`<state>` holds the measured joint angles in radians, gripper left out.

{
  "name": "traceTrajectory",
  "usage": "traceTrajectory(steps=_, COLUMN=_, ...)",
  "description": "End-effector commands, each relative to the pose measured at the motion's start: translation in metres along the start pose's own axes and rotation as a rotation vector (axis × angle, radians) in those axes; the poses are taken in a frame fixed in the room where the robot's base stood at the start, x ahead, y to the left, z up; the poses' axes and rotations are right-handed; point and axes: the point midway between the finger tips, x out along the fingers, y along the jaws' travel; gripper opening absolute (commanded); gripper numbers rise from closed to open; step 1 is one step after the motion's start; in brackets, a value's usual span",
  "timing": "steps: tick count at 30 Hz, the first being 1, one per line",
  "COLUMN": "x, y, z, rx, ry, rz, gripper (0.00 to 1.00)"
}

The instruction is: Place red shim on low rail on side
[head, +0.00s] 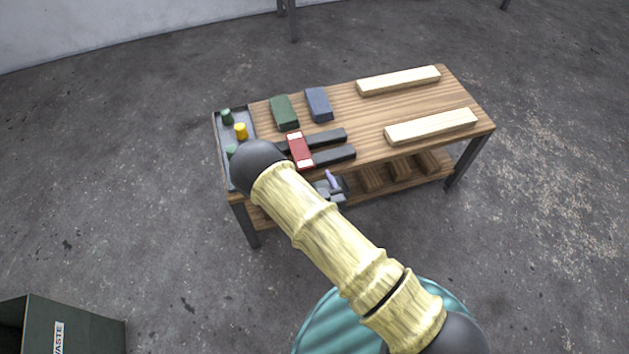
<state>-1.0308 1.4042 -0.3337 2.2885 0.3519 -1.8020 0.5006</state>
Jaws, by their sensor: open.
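A red shim (300,151) with pale ends lies near the left ends of two dark bars, the far dark bar (328,137) and the near dark bar (334,157). It appears to lie across both, on the workbench top (365,125). Two pale wooden rails lie to the right, the far pale rail (398,81) and the near pale rail (430,126). I cannot tell from this view which rail is the low one. My arm crosses the front of the bench, its dark joint just left of the shim. My gripper cannot be made out; my arm may hide it.
A green block (284,112) and a blue block (319,104) lie behind the dark bars. A grey tray (221,128) at the left end holds green and yellow pieces. The lower shelf (398,185) holds wooden blocks. A dark waste bin (75,325) stands at front left.

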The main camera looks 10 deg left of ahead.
Motion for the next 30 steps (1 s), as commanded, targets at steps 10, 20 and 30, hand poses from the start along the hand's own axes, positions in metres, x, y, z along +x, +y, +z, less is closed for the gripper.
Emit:
traceTrajectory(steps=10, x=0.000, y=0.000, z=0.000, rx=0.000, ry=0.000, rz=0.000, gripper=0.72)
traceTrajectory(steps=20, x=0.005, y=0.010, z=-0.006, rx=0.017, ry=-0.026, rz=0.042, gripper=0.72)
traceTrajectory(steps=30, x=0.009, y=0.090, z=-0.042, rx=0.163, ry=-0.291, rz=0.312, gripper=0.72)
